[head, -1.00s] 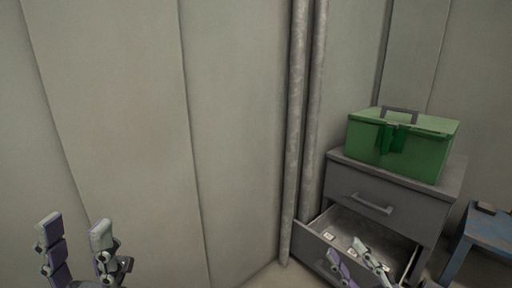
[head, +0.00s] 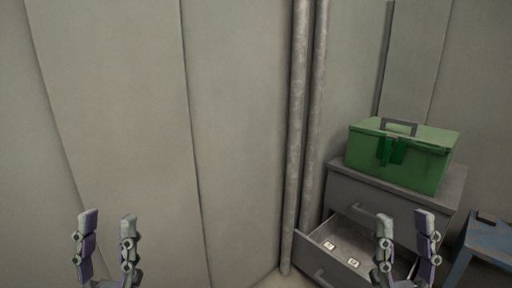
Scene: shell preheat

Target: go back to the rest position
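My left gripper (head: 107,240) is at the bottom left in the head view, fingers pointing up, open and empty in front of the bare wall. My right gripper (head: 405,246) is at the bottom right, fingers pointing up and spread wide, open with nothing between them. It stands in front of the grey drawer cabinet (head: 452,190) and hides part of the open drawer.
The lower drawer (head: 312,258) is pulled out, with small pale labelled items (head: 329,245) inside. A closed green toolbox (head: 420,160) sits on the cabinet. A blue table (head: 486,243) is at the right edge. Vertical pipes (head: 304,130) run up the corner.

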